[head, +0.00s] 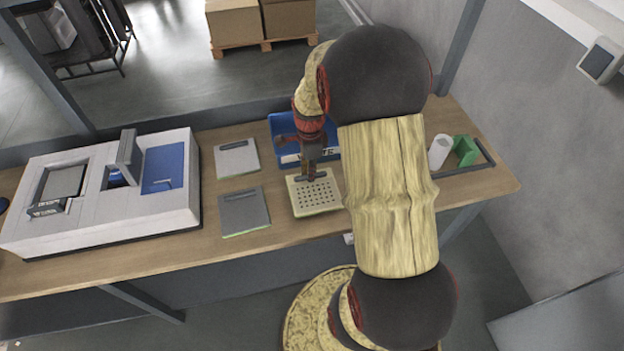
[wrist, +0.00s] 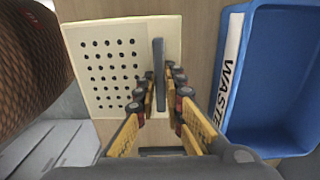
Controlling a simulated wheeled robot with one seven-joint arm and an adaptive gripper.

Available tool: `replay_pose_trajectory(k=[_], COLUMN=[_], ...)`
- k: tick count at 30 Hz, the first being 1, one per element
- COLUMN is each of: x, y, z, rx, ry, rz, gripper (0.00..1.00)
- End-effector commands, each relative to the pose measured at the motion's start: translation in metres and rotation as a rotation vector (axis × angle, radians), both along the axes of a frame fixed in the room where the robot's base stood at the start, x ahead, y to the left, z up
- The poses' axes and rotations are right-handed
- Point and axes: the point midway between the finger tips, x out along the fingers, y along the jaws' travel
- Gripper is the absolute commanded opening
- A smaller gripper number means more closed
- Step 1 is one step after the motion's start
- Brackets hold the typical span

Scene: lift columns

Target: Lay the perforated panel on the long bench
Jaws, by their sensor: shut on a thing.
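The perforated panel (head: 318,198) is a cream square plate with a grid of dark holes and a dark bar handle along one edge. It is over the front part of the long wooden bench (head: 150,268), and I cannot tell whether it rests on the wood or hangs just above it. My gripper (head: 311,174) is shut on its handle. In the wrist view the panel (wrist: 105,70) lies left of and beneath the fingers (wrist: 160,95), with the dark handle between them.
A blue bin (head: 283,125) labelled WASTE stands right behind the panel. Two grey plates with handles (head: 237,160) (head: 244,213) lie to the left, beside a large white machine (head: 100,215). A white cylinder (head: 440,150) and a green holder (head: 465,150) stand at the right end.

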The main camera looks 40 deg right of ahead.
Motion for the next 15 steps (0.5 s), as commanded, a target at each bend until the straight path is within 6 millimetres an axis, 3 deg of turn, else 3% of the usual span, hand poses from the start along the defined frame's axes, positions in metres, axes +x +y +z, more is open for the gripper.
replay_pose_trajectory(k=[5,10,15], x=[0.000,0.000,0.001], y=[-0.010,-0.008,-0.008], z=[-0.013,-0.038,-0.040], rx=[0.000,0.001,-0.001], ry=[0.000,0.001,-0.002], rz=[-0.001,0.001,0.001], gripper=[0.00,0.00,0.00])
